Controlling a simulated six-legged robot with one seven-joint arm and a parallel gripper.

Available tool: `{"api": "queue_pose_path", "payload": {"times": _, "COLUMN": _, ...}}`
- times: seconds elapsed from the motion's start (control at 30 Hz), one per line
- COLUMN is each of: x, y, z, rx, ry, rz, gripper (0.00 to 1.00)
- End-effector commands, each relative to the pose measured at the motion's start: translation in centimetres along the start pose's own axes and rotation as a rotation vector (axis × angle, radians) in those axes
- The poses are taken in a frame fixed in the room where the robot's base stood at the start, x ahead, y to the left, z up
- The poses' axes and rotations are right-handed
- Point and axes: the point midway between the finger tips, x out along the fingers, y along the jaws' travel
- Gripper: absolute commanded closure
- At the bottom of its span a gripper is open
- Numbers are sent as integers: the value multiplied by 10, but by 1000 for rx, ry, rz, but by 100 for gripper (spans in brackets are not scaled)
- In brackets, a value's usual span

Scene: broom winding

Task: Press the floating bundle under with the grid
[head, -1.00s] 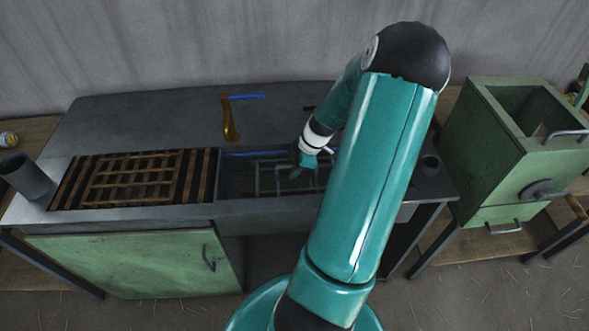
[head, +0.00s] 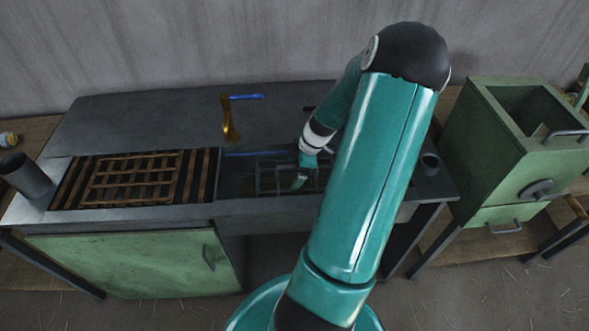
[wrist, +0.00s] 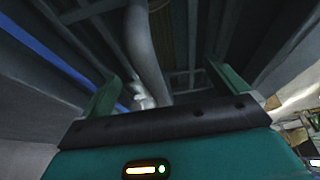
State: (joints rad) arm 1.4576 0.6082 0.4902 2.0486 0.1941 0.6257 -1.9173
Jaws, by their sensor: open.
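A grey metal grid (head: 268,178) sits in the dark basin (head: 232,185) in the worktop. In the wrist view grey bars of the grid (wrist: 186,78) cross above a brownish ribbed patch (wrist: 160,30), perhaps the bundle; most of it is hidden. My gripper (head: 300,180) is down in the basin at the grid. In the wrist view my gripper (wrist: 166,88) has its two green fingers spread wide. A thick grey upright bar (wrist: 143,45) passes between them, and neither finger visibly touches it.
A rusty slatted rack (head: 135,175) lies left of the basin, beside a grey cup (head: 25,175). A brass and blue tool (head: 232,120) stands behind the basin. A green box (head: 510,140) stands at right. The worktop's back left is clear.

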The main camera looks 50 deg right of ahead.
Motion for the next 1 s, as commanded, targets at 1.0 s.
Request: {"api": "queue_pose_path", "payload": {"times": 1.0, "x": -132, "y": 0, "z": 0, "rx": 0, "ry": -1, "rz": 2, "gripper": 2}}
